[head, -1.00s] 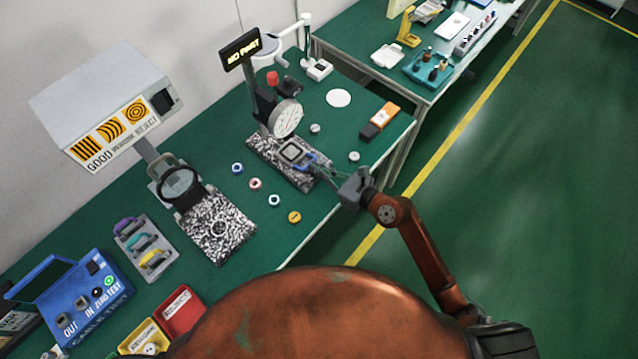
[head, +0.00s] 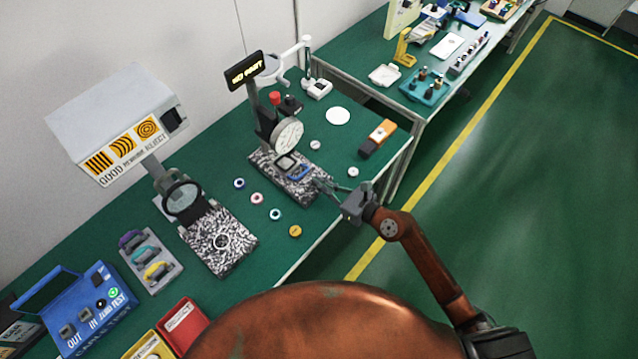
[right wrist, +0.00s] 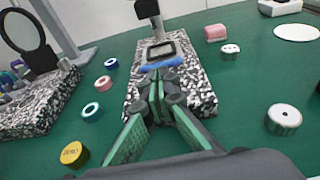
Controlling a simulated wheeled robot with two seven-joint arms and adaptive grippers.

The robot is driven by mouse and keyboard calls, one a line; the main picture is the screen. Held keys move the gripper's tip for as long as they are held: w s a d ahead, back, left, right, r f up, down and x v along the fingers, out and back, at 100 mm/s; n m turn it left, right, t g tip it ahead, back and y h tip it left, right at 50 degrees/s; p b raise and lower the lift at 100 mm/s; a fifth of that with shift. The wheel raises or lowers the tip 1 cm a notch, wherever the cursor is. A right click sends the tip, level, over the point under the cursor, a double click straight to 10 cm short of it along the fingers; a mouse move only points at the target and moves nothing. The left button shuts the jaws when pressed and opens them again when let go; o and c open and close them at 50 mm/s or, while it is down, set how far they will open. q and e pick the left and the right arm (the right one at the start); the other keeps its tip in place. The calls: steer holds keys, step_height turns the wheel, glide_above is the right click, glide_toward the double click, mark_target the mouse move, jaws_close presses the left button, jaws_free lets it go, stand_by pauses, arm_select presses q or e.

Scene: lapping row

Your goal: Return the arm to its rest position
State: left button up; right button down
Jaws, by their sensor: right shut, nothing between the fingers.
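My right gripper (head: 328,187) is at the front edge of the green bench (head: 330,215), just off the near end of a speckled granite base (head: 300,192). Its fingers also show in the right wrist view (right wrist: 158,98), shut with nothing between them. A blue-handled part (head: 299,171) sits on the base beyond the fingertips, apart from them, and shows in the right wrist view (right wrist: 160,64). The right arm (head: 430,262) reaches from the lower right over the floor. My left gripper is not in view.
A dial gauge (head: 288,135) stands on the base. A magnifier (head: 183,198) stands on another speckled block (head: 222,258). An orange-black block (head: 377,138) lies to the right. The green floor (head: 530,200) is clear.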

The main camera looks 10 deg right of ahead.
steer(key=v, duration=0.8)
steer(key=shift+s+d, duration=0.25)
steer(key=shift+s+d+r, duration=0.2)
steer(key=shift+s+d, duration=0.15)
steer(key=shift+s, duration=0.05)
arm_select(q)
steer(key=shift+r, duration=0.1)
